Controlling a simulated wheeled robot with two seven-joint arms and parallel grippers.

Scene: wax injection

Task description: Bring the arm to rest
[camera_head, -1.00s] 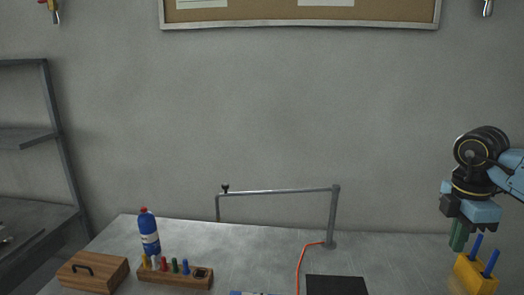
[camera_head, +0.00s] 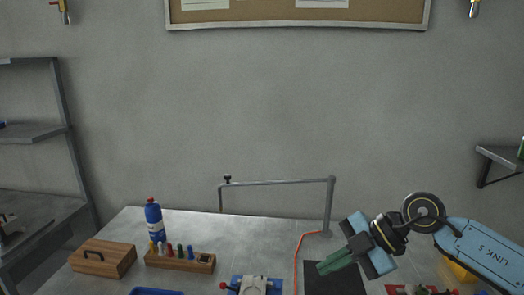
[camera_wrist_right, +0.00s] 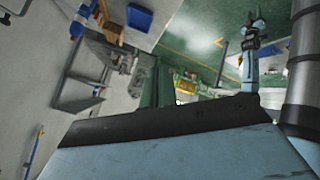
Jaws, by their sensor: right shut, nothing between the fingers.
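My right arm comes in from the right in the head view, and its gripper (camera_head: 336,262) points left and a little down. The green fingers are together with nothing between them. The gripper appears over the dark mat (camera_head: 322,284) at the right half of the bench; I cannot tell how high above it. In the right wrist view, the green fingers (camera_wrist_right: 157,88) also show close together, with the room seen tilted behind them. My left gripper is not in the head view.
The metal bench (camera_head: 122,226) holds a wooden box (camera_head: 103,259), a blue bottle (camera_head: 154,219), a wooden peg block (camera_head: 180,262) and a blue clamp fixture (camera_head: 250,285). A metal rail frame (camera_head: 280,182) and an orange cable (camera_head: 297,262) stand near the gripper. A yellow holder (camera_head: 457,271) is partly behind my arm.

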